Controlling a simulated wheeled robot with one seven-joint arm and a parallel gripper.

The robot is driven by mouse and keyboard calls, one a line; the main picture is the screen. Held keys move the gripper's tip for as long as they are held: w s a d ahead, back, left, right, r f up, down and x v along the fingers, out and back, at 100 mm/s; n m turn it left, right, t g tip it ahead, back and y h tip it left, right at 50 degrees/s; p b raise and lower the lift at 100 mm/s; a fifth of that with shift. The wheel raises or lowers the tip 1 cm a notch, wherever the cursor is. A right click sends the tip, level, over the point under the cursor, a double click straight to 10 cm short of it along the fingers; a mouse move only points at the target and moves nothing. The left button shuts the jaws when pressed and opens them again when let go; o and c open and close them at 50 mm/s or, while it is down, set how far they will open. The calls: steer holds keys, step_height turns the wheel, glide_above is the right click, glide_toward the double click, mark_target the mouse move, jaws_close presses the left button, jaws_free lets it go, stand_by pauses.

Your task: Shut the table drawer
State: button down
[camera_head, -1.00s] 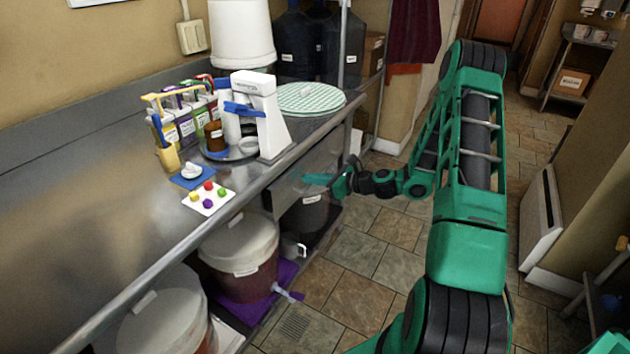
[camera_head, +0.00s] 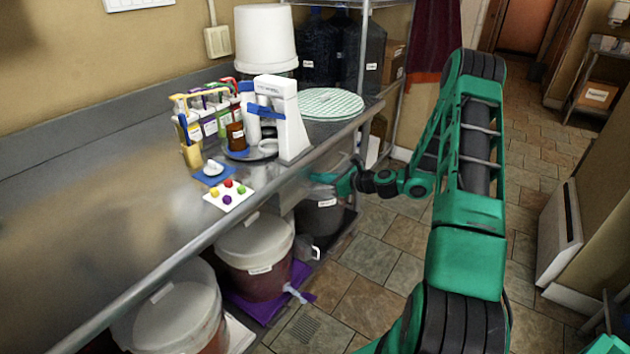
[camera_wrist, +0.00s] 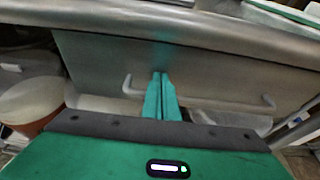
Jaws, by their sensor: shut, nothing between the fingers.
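The table drawer shows as a grey metal front (camera_wrist: 215,75) below the steel table edge in the wrist view. It has a pale bar handle (camera_wrist: 268,101), partly hidden behind my fingers. In the head view only a little of the drawer front (camera_head: 288,192) shows under the table edge. My gripper (camera_wrist: 160,77) is shut and empty, its teal fingertips together at the drawer front, left of its middle. They look to be at or against it; contact cannot be told for sure. In the head view my gripper (camera_head: 318,178) reaches to the table's front side.
The steel table (camera_head: 90,215) carries a white stand (camera_head: 290,120), bottles and a green-white round mat (camera_head: 332,104). Lidded buckets (camera_head: 255,258) and a dark bucket (camera_head: 320,215) stand under it. Tiled floor (camera_head: 375,290) is free between the table and my arm.

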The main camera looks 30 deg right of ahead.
steer(key=shift+w+a+r, duration=0.3)
steer(key=shift+r, duration=0.05)
steer(key=shift+s+d, duration=0.3)
steer(key=shift+d, duration=0.1)
steer(key=v, duration=1)
steer(key=shift+s+f, duration=0.25)
steer(key=shift+s, duration=0.05)
steer(key=s+a+r+n+g+h, duration=0.25)
steer(key=s+a+n+g, duration=0.45)
steer(key=s+n, duration=0.5)
steer(key=s+r+n+g+h, duration=0.1)
steer(key=s+r+n, duration=0.3)
steer(key=s, duration=0.4)
steer(key=s+r+n+g+h, duration=0.1)
steer(key=s+r+n+g, duration=0.2)
steer(key=s, duration=0.6)
steer(key=s+d+r+n+g+h, duration=0.1)
steer(key=s+r+n+h, duration=0.1)
steer(key=s+r+n, duration=0.3)
steer(key=s+r, duration=0.1)
steer(key=s, duration=0.2)
steer(key=shift+g, duration=0.4)
steer(key=shift+d+r, duration=0.1)
